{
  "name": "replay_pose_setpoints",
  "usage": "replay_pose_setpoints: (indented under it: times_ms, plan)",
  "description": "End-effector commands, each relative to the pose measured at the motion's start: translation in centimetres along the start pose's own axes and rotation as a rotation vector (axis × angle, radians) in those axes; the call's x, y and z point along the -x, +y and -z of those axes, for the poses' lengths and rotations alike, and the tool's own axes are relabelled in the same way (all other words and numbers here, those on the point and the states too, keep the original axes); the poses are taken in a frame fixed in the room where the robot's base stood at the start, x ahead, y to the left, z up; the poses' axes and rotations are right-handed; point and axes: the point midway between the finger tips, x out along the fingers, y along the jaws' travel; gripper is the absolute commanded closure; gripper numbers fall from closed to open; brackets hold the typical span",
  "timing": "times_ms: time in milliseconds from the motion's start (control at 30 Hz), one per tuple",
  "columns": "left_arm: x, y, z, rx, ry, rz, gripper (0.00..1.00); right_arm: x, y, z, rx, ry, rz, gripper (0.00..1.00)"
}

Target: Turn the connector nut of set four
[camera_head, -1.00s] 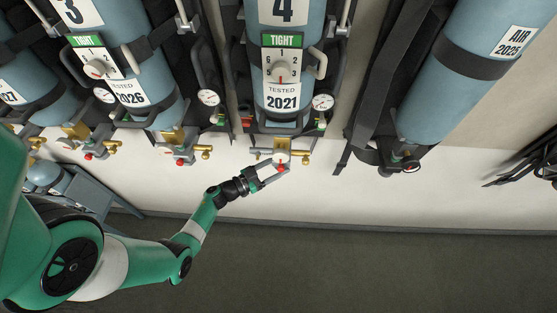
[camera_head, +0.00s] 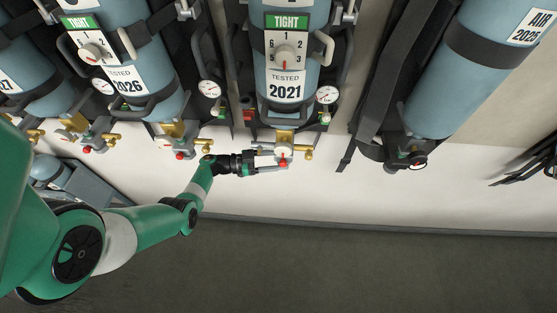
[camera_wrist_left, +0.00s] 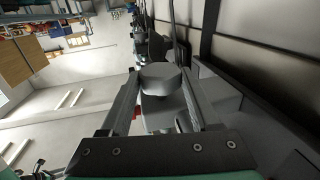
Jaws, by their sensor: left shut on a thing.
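Set four is the blue cylinder (camera_head: 277,66) at the upper middle of the head view, with a green TIGHT sign (camera_head: 287,22), a numbered dial and a 2021 label. Its brass valve (camera_head: 284,136) hangs below, with a pale round connector nut (camera_head: 286,150) and a red cap (camera_head: 283,163) under it. My left gripper (camera_head: 279,160) reaches in from the left and is shut on the nut. My right gripper is in neither view.
Other blue cylinders with brass valves (camera_head: 180,140) hang to the left. A tilted AIR 2025 cylinder (camera_head: 470,60) with black straps is at the right. Pressure gauges (camera_head: 327,95) flank set four.

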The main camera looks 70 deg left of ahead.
Motion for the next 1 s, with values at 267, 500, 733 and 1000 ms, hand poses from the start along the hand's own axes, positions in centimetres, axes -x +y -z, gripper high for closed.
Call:
replay_pose_setpoints:
  times_ms: [267, 500, 733, 1000]
  plan:
    - [-0.1, 0.0, 0.3, -0.002, 0.006, -0.002, 0.21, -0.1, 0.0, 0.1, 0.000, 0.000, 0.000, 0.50]
    - [-0.1, 0.0, 0.1, -0.001, 0.003, -0.001, 0.07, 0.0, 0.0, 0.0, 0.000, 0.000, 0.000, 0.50]
    - [-0.1, 0.2, 0.3, 0.001, 0.004, 0.030, 0.07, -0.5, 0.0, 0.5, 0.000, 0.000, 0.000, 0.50]
    - [-0.3, 0.9, 0.1, 0.002, 0.002, 0.287, 0.07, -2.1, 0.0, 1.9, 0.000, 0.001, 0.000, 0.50]
